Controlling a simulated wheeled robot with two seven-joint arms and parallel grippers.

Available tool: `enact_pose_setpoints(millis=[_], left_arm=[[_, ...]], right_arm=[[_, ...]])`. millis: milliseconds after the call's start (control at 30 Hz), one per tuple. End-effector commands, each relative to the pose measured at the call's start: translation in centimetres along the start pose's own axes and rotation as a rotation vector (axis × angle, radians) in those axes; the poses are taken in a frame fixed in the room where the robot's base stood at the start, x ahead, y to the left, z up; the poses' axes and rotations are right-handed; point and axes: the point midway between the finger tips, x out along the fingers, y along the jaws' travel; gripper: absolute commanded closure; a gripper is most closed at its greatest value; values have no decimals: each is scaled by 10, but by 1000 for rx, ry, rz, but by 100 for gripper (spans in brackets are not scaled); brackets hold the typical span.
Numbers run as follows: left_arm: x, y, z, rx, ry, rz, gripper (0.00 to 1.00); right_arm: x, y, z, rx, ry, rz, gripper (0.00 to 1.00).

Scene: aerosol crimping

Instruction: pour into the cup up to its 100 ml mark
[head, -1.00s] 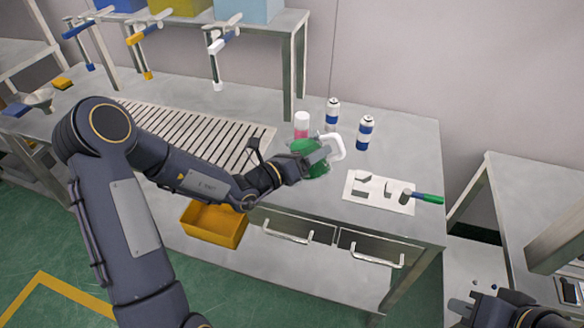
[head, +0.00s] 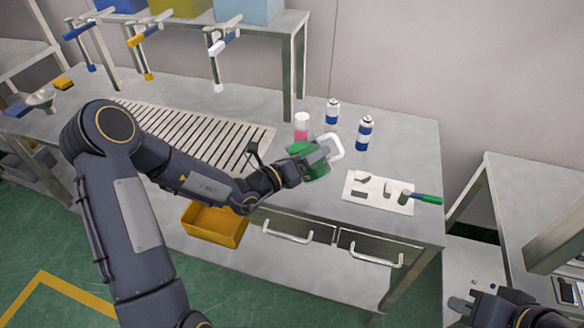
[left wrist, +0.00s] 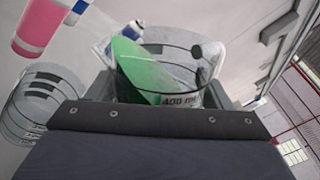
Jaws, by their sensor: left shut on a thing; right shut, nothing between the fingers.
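My left gripper (head: 318,157) is shut on a clear jug (head: 298,150) with a white handle and green liquid inside. The jug is held above the table's right part. In the left wrist view the jug (left wrist: 186,84) shows a "400 ml" mark, and its green liquid (left wrist: 140,72) lies at a slant to the rim, so the jug is tilted. A clear cup with dark marks (left wrist: 42,95) shows beside it at the left; I see no green in it. I cannot make out the cup in the head view. My right gripper (head: 478,300) is shut and empty at the lower right.
A pink and white bottle (head: 301,128) and two blue and white cans (head: 333,112) (head: 364,134) stand behind the jug. A white board (head: 378,192) with dark pieces and a green-handled tool (head: 425,199) lies to the right. A slatted rack (head: 195,135) is at the left.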

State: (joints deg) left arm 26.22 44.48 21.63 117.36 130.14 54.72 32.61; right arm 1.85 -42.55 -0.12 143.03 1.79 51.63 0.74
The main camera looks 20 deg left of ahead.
Motion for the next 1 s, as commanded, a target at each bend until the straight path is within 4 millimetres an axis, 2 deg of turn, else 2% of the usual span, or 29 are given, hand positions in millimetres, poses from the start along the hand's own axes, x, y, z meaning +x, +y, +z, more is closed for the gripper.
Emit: enact_pose_setpoints(millis=[133, 1000], left_arm=[[0, 0, 0, -48, -3, -2, 61], [0, 1, 0, -87, -4, -2, 61]], right_arm=[[-4, -2, -2, 0, 0, 0, 100], [-7, -3, -4, 0, 0, 0, 100]])
